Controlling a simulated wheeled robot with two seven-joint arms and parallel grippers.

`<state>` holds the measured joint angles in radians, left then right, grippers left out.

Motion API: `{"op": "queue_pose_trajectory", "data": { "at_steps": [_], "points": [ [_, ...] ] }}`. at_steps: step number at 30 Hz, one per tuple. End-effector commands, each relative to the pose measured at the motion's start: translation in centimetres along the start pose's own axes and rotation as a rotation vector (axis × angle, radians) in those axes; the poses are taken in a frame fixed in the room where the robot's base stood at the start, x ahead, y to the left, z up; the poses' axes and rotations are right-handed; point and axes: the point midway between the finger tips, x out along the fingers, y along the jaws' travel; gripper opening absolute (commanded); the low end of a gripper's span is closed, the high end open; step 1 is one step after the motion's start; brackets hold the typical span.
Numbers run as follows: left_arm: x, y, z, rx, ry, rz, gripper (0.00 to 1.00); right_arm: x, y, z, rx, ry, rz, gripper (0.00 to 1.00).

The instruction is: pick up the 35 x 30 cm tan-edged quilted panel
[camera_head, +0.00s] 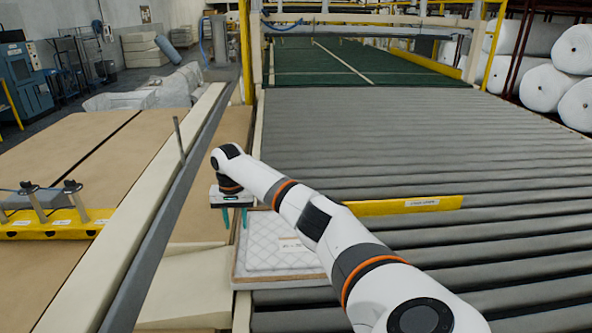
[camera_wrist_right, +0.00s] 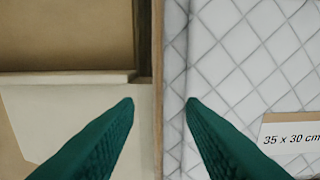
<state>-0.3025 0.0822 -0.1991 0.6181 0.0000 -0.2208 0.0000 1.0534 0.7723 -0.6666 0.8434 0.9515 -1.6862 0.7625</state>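The white quilted panel (camera_head: 270,250) with a tan edge lies flat at the left front of the grey rollers, partly covered by my right arm. In the right wrist view its quilted top (camera_wrist_right: 240,50) carries a label reading "35 x 30 cm", and its tan edge (camera_wrist_right: 158,60) runs upright through the middle. My right gripper (camera_head: 235,220) is at the panel's left edge, pointing down. Its green fingers (camera_wrist_right: 160,102) are open, with one fingertip on each side of the tan edge and nothing held. I cannot tell how far above the edge they are. My left gripper is not in view.
A yellow bar (camera_head: 410,205) lies across the rollers (camera_head: 430,140) behind my right arm. A cream rail (camera_head: 130,215) and a grey strip with an upright rod (camera_head: 179,138) stand left of the panel. A tan table (camera_head: 60,150) bears a yellow bar with clamps (camera_head: 50,222).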

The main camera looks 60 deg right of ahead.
Motion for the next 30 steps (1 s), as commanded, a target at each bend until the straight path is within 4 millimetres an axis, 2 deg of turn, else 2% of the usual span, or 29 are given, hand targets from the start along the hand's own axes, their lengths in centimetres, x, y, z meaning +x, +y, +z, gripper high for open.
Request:
{"op": "queue_pose_trajectory", "data": {
  "at_steps": [3,7,16,23,30],
  "points": [
    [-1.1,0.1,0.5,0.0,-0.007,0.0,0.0,1.6,0.2,-0.1,0.0,0.003,-0.003,0.36],
    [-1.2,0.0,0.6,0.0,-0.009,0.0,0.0,3.4,0.2,-0.1,-0.001,0.002,-0.003,0.36],
    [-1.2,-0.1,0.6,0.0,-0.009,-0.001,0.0,4.1,0.2,-0.1,-0.001,0.0,0.0,0.36],
    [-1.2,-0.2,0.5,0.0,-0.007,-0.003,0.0,4.0,0.2,-0.1,-0.001,0.0,-0.001,0.0],
    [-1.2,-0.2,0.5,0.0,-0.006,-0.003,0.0,4.0,0.2,0.0,-0.001,-0.001,-0.001,0.0]
  ]
}}
